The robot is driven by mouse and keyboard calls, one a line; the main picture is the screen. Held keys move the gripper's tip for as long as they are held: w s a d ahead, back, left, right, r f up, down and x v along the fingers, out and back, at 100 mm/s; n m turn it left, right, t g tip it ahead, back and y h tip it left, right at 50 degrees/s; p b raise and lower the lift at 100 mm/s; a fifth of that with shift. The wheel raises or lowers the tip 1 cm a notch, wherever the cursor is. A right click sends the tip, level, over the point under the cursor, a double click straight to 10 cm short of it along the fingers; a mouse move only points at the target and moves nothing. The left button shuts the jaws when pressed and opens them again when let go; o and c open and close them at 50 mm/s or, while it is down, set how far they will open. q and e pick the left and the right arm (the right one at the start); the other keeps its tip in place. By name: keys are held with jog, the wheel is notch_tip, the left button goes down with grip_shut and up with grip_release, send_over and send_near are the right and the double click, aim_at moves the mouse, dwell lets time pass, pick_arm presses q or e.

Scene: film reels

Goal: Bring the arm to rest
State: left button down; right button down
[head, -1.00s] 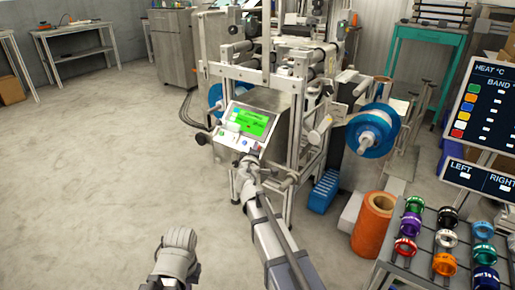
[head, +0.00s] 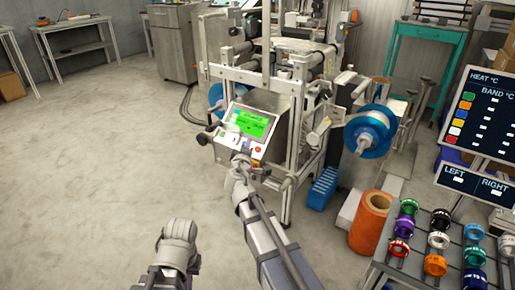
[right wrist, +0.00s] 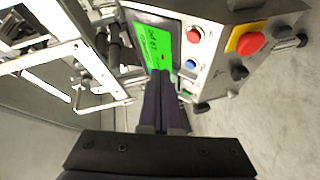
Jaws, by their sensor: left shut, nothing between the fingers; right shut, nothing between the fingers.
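My right arm reaches up the middle of the head view. Its gripper (head: 240,156) is in front of the machine's control panel, near the panel's lower edge. In the right wrist view the dark fingers (right wrist: 161,100) are together with nothing between them, pointing at the panel. They overlap the lower part of the green screen (right wrist: 159,48), and I cannot tell whether they touch. My left arm is low in the head view, over bare floor. Its gripper (head: 179,234) is empty and shut, apart from the machine, its fingertips hard to make out.
The machine frame (head: 300,120) with a blue-rimmed reel (head: 370,131) stands ahead. A rack (head: 455,225) with coloured rings is at lower right. The floor (head: 90,190) at left is clear.

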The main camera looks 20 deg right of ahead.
dwell(0.4)
jog(key=s+a+f+m+g+y+p, duration=0.25)
jog(key=s+a+f+g, duration=0.2)
jog(key=s, duration=0.65)
jog(key=s+a+f+m+g+y+p, duration=0.1)
jog(key=s+a+f+m+g+p, duration=0.3)
jog(key=s, duration=0.6)
jog(key=s+a+f+g+y+p, duration=0.1)
jog(key=s+a+f+g, duration=0.2)
jog(key=s+a+g, duration=0.55)
jog(key=s+d+r+p, duration=0.1)
jog(key=s+r+p, duration=0.1)
jog(key=r+p, duration=1.7)
jog(key=s+r+t+p, duration=0.1)
jog(key=s+r+p, duration=0.1)
jog(key=r+p, duration=1.6)
jog(key=shift+s+d+r+t+y+p, duration=0.15)
jog(key=shift+d+r+t+y+p, duration=0.2)
jog(key=shift+p, duration=0.15)
